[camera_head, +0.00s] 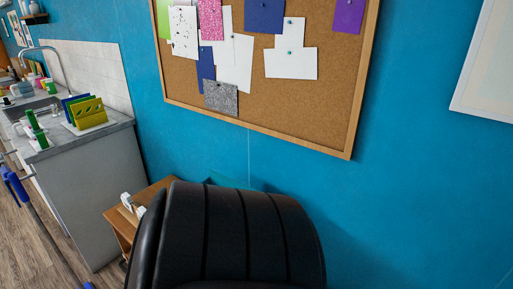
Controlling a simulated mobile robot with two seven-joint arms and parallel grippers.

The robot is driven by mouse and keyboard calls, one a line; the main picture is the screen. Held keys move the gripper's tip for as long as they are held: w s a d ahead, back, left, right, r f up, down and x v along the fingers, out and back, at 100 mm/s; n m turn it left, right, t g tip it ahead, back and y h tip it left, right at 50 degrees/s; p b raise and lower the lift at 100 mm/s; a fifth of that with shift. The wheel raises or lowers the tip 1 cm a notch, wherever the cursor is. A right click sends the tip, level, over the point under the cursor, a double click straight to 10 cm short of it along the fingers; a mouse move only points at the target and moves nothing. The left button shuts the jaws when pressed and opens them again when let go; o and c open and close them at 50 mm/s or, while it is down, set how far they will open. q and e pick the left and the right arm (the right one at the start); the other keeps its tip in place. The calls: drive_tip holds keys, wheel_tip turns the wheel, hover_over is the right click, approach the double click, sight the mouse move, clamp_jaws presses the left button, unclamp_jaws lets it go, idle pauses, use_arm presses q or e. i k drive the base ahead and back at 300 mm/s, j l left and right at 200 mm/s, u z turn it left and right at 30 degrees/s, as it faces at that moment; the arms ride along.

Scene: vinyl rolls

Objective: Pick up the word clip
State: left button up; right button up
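I cannot make out anything that is clearly the word clip. A small white object (127,201) lies on a wooden side table (117,218), partly behind a black chair; it is too small to tell what it is. Several papers are pinned to a cork board (290,105) on the wall. Neither of my grippers shows in the head view.
The black padded chair back (240,235) fills the lower middle and blocks the table. A grey counter (75,190) with a sink and a rack of colored plates (86,112) stands at left. A blue-and-grey pole-like item (14,185) is at the left edge.

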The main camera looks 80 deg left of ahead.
sight(127, 200)
drive_tip(key=u, duration=1.75)
